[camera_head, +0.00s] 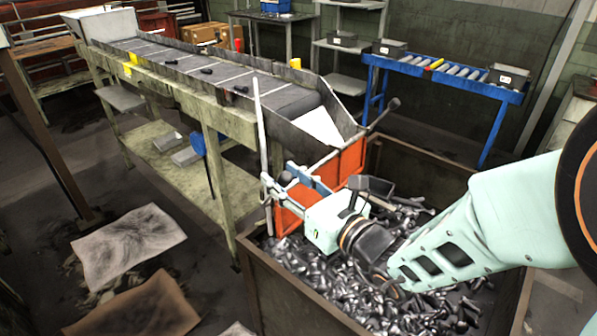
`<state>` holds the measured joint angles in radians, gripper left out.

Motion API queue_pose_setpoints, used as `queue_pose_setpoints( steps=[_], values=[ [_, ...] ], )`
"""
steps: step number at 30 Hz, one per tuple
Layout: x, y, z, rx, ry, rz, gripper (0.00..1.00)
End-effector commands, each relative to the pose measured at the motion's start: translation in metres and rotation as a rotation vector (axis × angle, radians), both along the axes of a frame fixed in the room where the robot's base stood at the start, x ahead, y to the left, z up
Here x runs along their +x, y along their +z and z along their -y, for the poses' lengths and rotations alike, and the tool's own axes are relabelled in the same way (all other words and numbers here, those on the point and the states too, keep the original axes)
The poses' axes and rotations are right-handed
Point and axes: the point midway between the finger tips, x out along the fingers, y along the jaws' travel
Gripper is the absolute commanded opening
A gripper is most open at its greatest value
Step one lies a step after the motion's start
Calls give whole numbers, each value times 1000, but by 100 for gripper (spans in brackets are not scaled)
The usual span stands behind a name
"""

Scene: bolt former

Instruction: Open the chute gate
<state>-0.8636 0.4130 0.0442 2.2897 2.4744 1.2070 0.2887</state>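The chute (318,124) is the metal trough at the near end of the conveyor. An orange-red panel (348,164) stands below its mouth, above the bolt bin. I cannot tell whether this panel is the gate. A thin rod with a black knob (393,103) slants down from the right of the chute towards my gripper. A pale upright pole (262,135) stands left of the panel. My gripper (284,179) is in front of the panel, its fingers pointing left near the pole. A dark piece shows between the fingers; grip and contact are unclear.
A large brown-walled bin (300,293) full of loose bolts lies under my arm. The conveyor (190,68) runs back left on a worn bench. A blue roller stand (447,76) with grey boxes stands behind. Stained mats (128,243) lie on the floor at left.

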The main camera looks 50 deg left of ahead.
Motion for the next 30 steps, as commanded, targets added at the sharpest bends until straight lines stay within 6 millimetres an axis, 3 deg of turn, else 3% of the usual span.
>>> queue_pose_setpoints(
  steps=[7,18,30],
  values=[
    [0,0,-1,0,-1,0,37],
    [0,0,0,0,-1,0,0],
    [5,3,-1,-11,-1,1,0]
  ],
)
